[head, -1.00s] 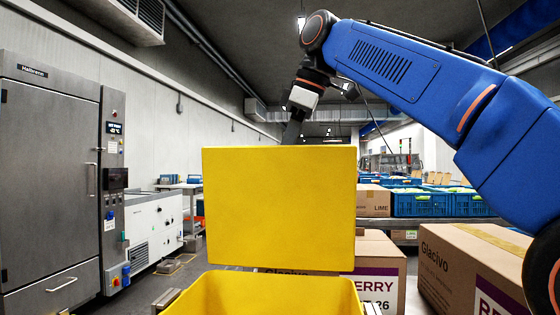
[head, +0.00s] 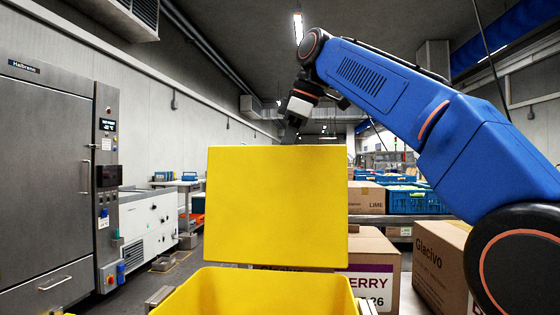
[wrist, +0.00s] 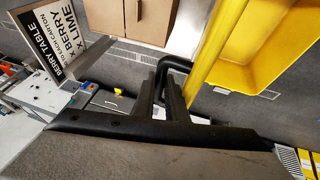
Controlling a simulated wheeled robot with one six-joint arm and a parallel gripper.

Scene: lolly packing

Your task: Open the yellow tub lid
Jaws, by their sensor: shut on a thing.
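The yellow lid (head: 277,205) stands raised, its broad face toward the head camera. Below it is the open yellow tub (head: 255,285), cut off by the bottom of the view. My gripper (head: 290,132) reaches down behind the lid's top edge, its fingertips hidden there. In the wrist view, my gripper's dark fingers (wrist: 165,95) are shut on the black handle (wrist: 181,64) beside the lid's edge (wrist: 205,55). The tub's yellow inside (wrist: 262,40) shows to the right of the lid.
Cartons (head: 372,265) stand right of the tub, with blue crates (head: 408,199) behind. A steel cabinet (head: 45,180) and a white machine (head: 150,228) stand left, with open floor between them and the tub. The wrist view shows a berry table sign (wrist: 65,45).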

